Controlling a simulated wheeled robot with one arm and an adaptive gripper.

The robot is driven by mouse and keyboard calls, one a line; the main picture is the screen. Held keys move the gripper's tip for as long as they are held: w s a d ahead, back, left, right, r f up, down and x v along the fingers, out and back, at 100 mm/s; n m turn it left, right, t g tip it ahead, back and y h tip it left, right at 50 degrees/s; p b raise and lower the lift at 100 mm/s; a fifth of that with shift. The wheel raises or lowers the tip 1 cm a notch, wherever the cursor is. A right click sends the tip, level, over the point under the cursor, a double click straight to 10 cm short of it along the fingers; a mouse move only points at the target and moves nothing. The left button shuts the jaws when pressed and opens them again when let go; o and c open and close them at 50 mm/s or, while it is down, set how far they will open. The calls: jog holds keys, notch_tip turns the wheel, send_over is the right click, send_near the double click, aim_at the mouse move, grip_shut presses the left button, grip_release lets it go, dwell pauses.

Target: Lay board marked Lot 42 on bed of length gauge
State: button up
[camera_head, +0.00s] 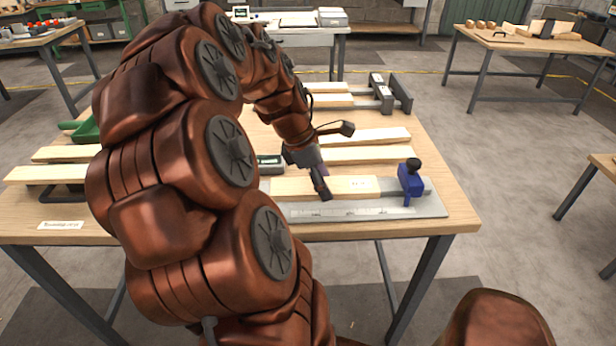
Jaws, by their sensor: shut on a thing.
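The length gauge (425,207) is a grey metal bed with a scale along its front, at the table's front right. A blue stop with a black knob (410,182) stands at its right end. A pale board (355,186) lies along the bed, its right end close to the stop; I cannot tell whether it rests fully on the bed. It bears a small dark mark, too small to read. My gripper (321,184) points down over this board and is shut on it. My arm hides the board's left part and the gauge's left end.
More pale boards lie behind the gauge (370,136), at the back (325,88) and at left (45,174). A dark metal fixture (390,95) stands at the back right. A small grey device (269,164) sits beside my gripper. A label (61,225) lies front left.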

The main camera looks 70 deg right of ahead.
jog(key=w+d, duration=0.4)
jog(key=w, duration=0.1)
jog(key=shift+d+f+p, duration=0.15)
jog(key=shift+f+p, duration=0.15)
jog(key=shift+p, duration=0.1)
jog(key=shift+w+f+p, duration=0.1)
jog(key=shift+f+p, duration=0.2)
jog(key=shift+f, duration=1.45)
jog(key=shift+f, duration=0.1)
jog(key=o, duration=1.2)
jog(key=shift+o, duration=0.2)
jog(key=b+v, duration=0.1)
jog(key=v, duration=1.1)
